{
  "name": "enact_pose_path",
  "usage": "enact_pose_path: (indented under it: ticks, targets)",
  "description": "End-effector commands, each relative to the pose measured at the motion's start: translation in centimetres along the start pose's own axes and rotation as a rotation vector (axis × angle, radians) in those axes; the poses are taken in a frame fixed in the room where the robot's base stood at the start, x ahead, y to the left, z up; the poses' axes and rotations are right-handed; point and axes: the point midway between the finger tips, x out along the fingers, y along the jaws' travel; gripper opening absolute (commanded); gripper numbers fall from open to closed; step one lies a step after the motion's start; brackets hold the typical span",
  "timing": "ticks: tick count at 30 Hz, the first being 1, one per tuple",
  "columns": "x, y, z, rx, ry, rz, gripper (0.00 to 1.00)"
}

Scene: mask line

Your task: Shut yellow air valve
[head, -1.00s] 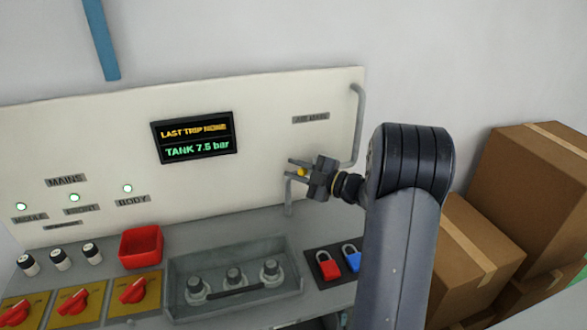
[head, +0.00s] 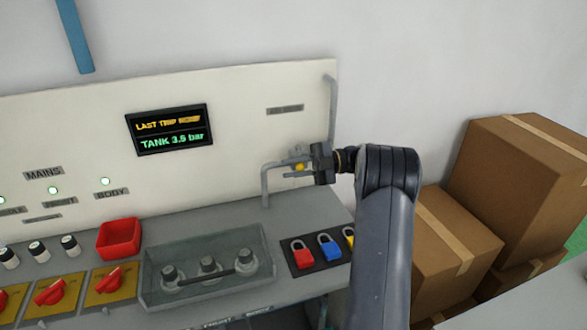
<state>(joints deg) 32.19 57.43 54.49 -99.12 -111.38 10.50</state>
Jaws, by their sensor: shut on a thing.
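The yellow air valve (head: 299,167) sits on a grey pipe (head: 265,188) in front of the cream panel, at its right end. Only a small yellow part shows between the jaws of my gripper (head: 296,162). My gripper comes in from the right and is shut on the yellow valve; the exact grip is partly hidden by the fingers. The display (head: 169,129) on the panel reads LAST TRIP and, below it, TANK 3.5 bar.
Red and blue padlocks (head: 329,246), and a partly hidden yellow one, lie on a dark mat below the valve. A red bin (head: 119,238), a grey tray (head: 208,296) and red rotary switches (head: 107,281) are on the bench. Cardboard boxes (head: 520,185) stand at the right.

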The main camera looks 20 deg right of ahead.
Motion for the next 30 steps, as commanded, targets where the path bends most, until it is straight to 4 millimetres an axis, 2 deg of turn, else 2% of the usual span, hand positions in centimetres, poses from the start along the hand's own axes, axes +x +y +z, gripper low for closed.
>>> enact_pose_path:
  ticks: [17, 18, 21, 30]
  targets:
    - [0.04, -0.12, 0.07, 0.003, 0.032, -0.021, 0.0]
    - [0.04, -0.12, 0.08, 0.003, 0.032, -0.021, 0.22]
    - [0.04, -0.1, 0.07, 0.003, 0.031, -0.02, 0.31]
    - [0.01, 0.25, -0.13, -0.001, 0.03, -0.02, 0.31]
